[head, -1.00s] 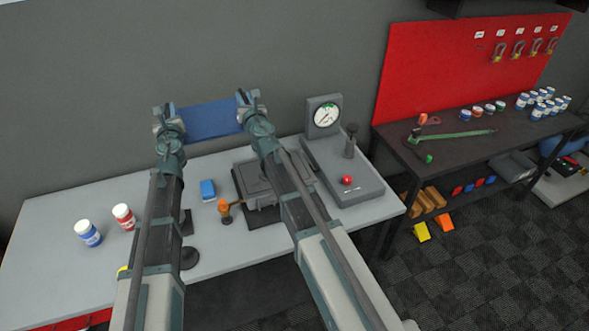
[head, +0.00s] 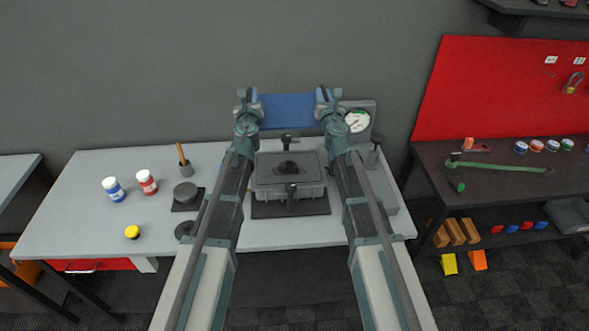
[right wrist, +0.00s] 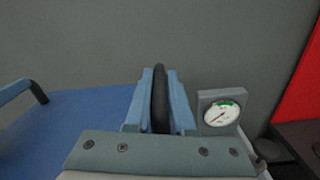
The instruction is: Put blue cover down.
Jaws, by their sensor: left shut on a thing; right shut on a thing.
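The blue cover (head: 287,111) is a flat blue panel held up between my two grippers, above the back of the grey table (head: 90,205). My left gripper (head: 247,101) is shut on its left side. My right gripper (head: 328,99) is shut on its right side. In the right wrist view the cover (right wrist: 75,125) lies at the left, with a dark handle (right wrist: 160,97) between the fingers. A second dark handle end shows at the far left there. Below the cover, a grey box-like machine (head: 290,175) stands on the table between my arms.
A gauge (head: 357,121) on a grey stand is right of the machine. A dark bench (head: 500,165) is at right.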

